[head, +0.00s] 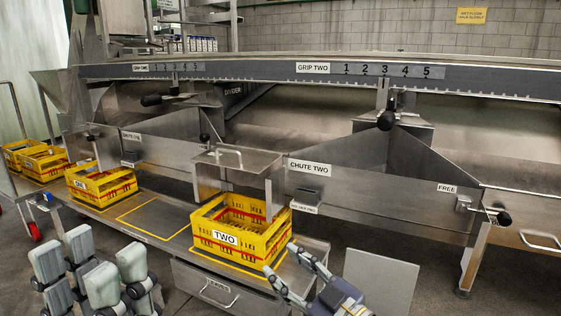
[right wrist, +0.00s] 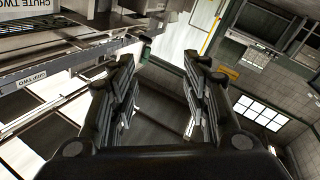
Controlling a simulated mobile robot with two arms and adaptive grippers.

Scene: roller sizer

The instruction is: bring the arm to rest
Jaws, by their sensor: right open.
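My right gripper (head: 280,258) is at the lower middle of the head view, by the front right corner of the yellow crate labelled TWO (head: 236,257). Its two fingers are apart with nothing seen between them. In the right wrist view the same gripper (right wrist: 162,62) shows both fingers spread and empty. I cannot tell from the head view whether a finger touches the crate. My left gripper (head: 92,262) is at the lower left, with pale grey-green pads and dark joints, seen close. I cannot tell how far its jaws are apart, and no held thing shows.
The crate stands on a low metal shelf (head: 160,217), under a small metal hood (head: 240,160). Another yellow crate (head: 105,190) stands left of an empty yellow-outlined place. More crates (head: 45,165) are at the far left. A grey panel (head: 380,283) stands right of my right gripper.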

